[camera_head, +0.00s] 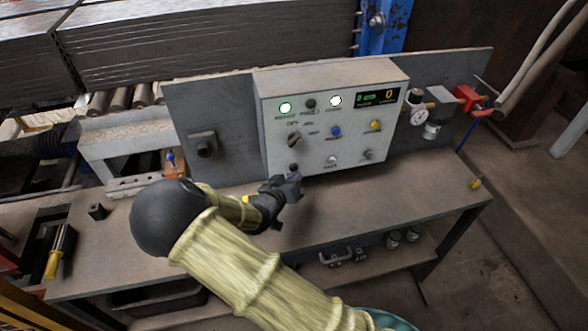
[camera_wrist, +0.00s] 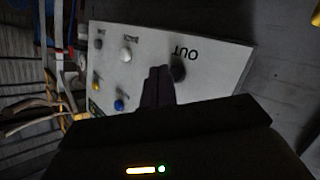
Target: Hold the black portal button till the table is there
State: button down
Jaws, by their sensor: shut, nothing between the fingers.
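The black button (camera_wrist: 178,70) sits beside the upside-down OUT label on the panel in the wrist view. In the head view the black button (camera_head: 293,167) is low on the left of the grey control box (camera_head: 385,135). My gripper (camera_head: 296,178) is shut and empty, its tips just below that button. In the wrist view my gripper's dark fingers (camera_wrist: 160,72) lie together close beside the button and partly overlap its edge. I cannot tell whether they touch it. Which thing is the portal table is not clear from these views.
The box has a lit green lamp (camera_head: 285,107), a lit white lamp (camera_head: 335,100), a display (camera_head: 377,97) reading zeros, a blue button (camera_head: 336,132) and a yellow button (camera_head: 376,125). A gauge (camera_head: 418,117) is right of it. The bench top (camera_head: 400,185) is clear at right.

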jog(key=shift+w, duration=0.15)
dwell(0.7)
jog(key=shift+w, duration=0.3)
